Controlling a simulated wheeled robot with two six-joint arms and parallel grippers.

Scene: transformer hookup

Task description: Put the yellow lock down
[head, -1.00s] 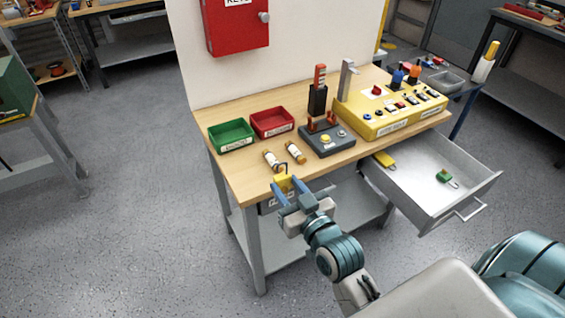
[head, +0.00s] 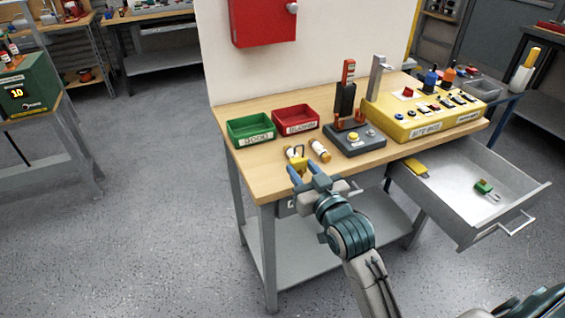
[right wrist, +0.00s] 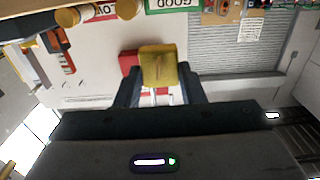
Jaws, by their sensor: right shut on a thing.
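My right gripper (head: 307,176) is shut on the yellow lock (head: 298,162), with a blue finger on each side of it. The lock appears over the front left of the workbench top (head: 262,180), just in front of the cylinders; whether it touches the wood cannot be told. In the right wrist view the yellow lock (right wrist: 158,66) sits between the fingertips (right wrist: 158,84), its shackle towards the gripper's palm. My left gripper is not in view.
Two white-and-brass cylinders, one of them here (head: 320,151), lie near the lock. Behind are a green tray (head: 251,141) and a red tray (head: 296,132). A grey switch box (head: 356,147) and yellow panel (head: 424,128) stand right. The open drawer (head: 455,175) holds a green padlock (head: 484,187).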

